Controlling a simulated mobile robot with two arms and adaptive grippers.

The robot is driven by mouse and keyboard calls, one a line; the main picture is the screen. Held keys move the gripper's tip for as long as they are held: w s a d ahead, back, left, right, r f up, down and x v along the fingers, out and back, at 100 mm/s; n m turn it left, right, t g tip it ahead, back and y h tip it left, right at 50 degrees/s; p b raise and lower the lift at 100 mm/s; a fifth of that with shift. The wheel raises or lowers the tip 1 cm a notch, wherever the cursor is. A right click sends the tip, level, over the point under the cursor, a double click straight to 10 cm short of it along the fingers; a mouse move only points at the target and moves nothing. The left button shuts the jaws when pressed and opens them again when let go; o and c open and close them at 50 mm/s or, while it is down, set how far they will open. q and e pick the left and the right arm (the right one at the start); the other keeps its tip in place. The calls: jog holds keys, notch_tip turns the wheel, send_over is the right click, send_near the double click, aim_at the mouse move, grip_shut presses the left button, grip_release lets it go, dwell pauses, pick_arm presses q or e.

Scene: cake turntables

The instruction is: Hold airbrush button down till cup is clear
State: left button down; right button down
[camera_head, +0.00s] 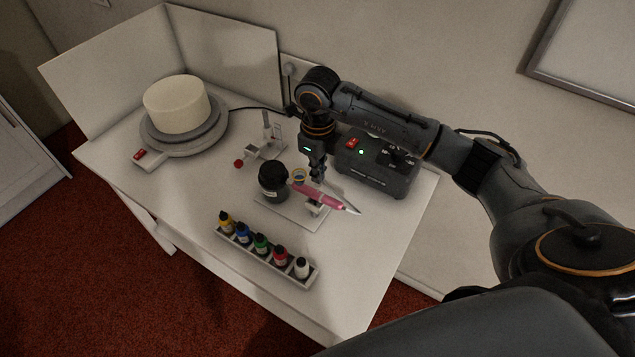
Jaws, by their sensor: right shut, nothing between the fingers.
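The pink airbrush (332,199) lies across a small stand on a white plate (285,212), its pointed silver tip toward the right. A small round cup (298,176) with a yellowish rim and some blue shows at the airbrush's back end, beside a black jar (273,186). I cannot make out what is in the cup. My right gripper (317,177) points straight down, shut and empty, with its fingertips right over or on the airbrush body. It covers the button, and I cannot tell whether it touches. My left gripper is out of view.
A grey compressor (372,175) with a lit green light stands right of the gripper. A rack (258,257) of several paint bottles lies in front. A cream cake (177,104) sits on a turntable (158,147) at left. The table's front right (362,262) is clear.

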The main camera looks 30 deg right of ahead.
aim_at(318, 189)
jog(key=shift+f+b, duration=1.05)
jog(key=shift+f, duration=0.25)
dwell(6.7)
